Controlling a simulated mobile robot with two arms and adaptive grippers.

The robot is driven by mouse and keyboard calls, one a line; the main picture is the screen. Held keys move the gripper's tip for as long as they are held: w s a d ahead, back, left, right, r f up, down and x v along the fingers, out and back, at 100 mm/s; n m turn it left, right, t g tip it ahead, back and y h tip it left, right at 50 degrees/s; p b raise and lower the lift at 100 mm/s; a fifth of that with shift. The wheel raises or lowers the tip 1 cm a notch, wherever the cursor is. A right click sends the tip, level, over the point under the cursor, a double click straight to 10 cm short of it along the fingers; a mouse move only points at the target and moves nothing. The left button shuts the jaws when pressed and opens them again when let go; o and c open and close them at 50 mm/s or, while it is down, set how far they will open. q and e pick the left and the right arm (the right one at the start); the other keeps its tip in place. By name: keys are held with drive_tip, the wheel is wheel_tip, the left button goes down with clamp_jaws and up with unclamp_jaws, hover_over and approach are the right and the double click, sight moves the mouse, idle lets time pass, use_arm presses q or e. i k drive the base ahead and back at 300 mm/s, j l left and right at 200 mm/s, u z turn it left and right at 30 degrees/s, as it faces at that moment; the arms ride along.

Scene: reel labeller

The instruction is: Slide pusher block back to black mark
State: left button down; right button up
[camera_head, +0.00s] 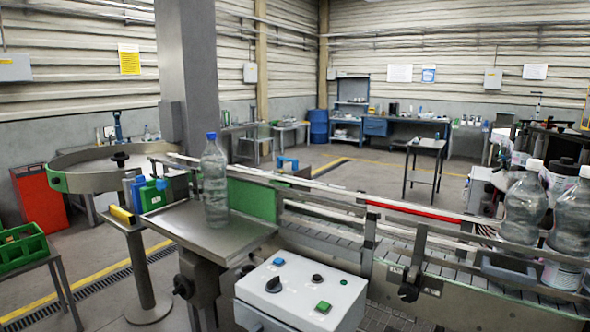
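No block is clearly identifiable as the pusher block. A green block with a blue part (152,194) sits at the left edge of a small steel plate (203,236), beside a blue piece (132,188). A blue handle-shaped piece (287,164) stands behind the conveyor guide rail. A clear bottle with a blue cap (215,182) stands upright on the plate, right of the green block and apart from it. I cannot make out a black mark. Neither of my grippers is in view.
A white control box (300,292) with a black knob and buttons stands in front of the conveyor (335,240). Several bottles with white caps (523,205) stand at the right. A round steel turntable (95,176) is at the left, near a green crate (22,247).

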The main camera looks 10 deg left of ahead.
sight(294, 168)
drive_tip(key=i+j+z, duration=0.25)
drive_tip(key=i+j, duration=0.15)
drive_tip(key=j, duration=0.25)
drive_tip(key=i+j+z, duration=0.1)
drive_tip(key=j, duration=0.25)
drive_tip(key=i+j+z, duration=0.1)
drive_tip(key=j, duration=0.3)
drive_tip(key=i, duration=0.1)
